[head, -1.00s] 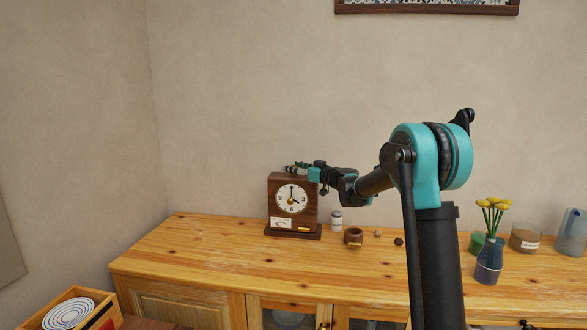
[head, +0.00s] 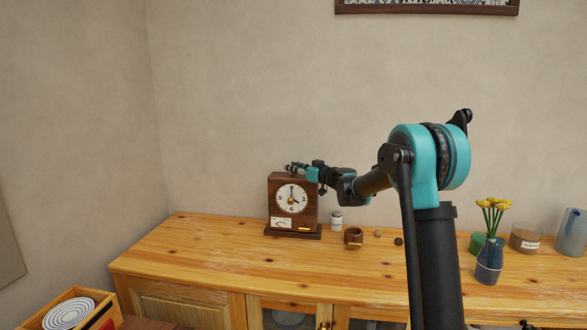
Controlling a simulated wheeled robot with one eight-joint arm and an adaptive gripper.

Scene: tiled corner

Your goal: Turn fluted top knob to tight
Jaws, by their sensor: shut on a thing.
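A dark brown wooden clock (head: 293,203) with a round white dial stands upright on the wooden cabinet top. A small white label with a curved scale sits low on its front. My gripper (head: 290,167) reaches in from the right, just over the clock's top, with its fingers pointing left. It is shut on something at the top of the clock. The fluted knob is too small and too covered by the fingers to make out.
A small white jar (head: 336,221) and a brown wooden cup (head: 353,237) stand right of the clock. A blue vase with yellow flowers (head: 489,258) and glass vessels are farther right. The cabinet top (head: 220,250) is clear at front left.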

